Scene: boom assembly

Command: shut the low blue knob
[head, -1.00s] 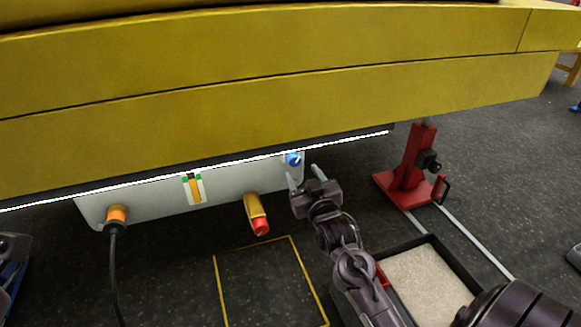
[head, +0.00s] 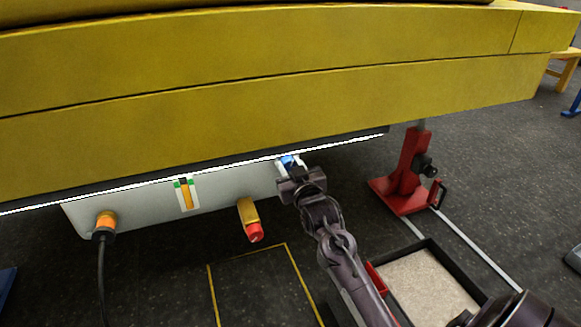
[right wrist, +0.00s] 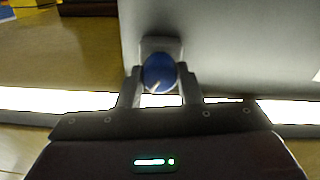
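The blue knob (head: 288,160) is at the right end of the grey panel (head: 145,208), under the yellow boom. In the right wrist view the round knob (right wrist: 159,73) has a pale slanted mark on its face. My right gripper (head: 289,170) is at the knob, with one finger on each side of it. The right wrist view shows the two fingers (right wrist: 160,80) apart with the knob between them. Narrow gaps seem to show beside the knob, and firm contact is not visible. My left gripper is out of view.
The yellow boom (head: 250,90) hangs low over the panel. A red stand (head: 407,175) and a gravel tray (head: 428,282) are to the right.

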